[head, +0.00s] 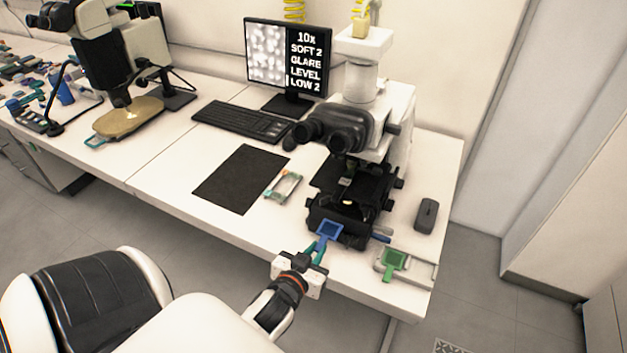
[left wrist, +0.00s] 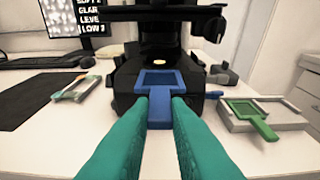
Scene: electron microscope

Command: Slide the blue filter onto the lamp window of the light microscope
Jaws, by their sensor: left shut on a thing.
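The blue filter (head: 329,230) is a square frame with a handle. My left gripper (head: 317,250) is shut on its handle and holds it at the front of the light microscope. In the left wrist view the blue filter (left wrist: 160,82) points forward between the teal fingertips (left wrist: 160,110), in front of the microscope's black base. The light microscope (head: 345,205) stands at the right of the table, and its bright lamp window (left wrist: 159,62) shows just beyond the filter. I cannot tell whether the filter touches the base. My right gripper is not in view.
A green filter (head: 394,260) lies on a pale tray (head: 421,272) right of the microscope. Another small holder (head: 284,187) lies to the left, beside a black mat (head: 241,179). A mouse (head: 427,215), a keyboard (head: 243,121) and a monitor (head: 287,60) stand around.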

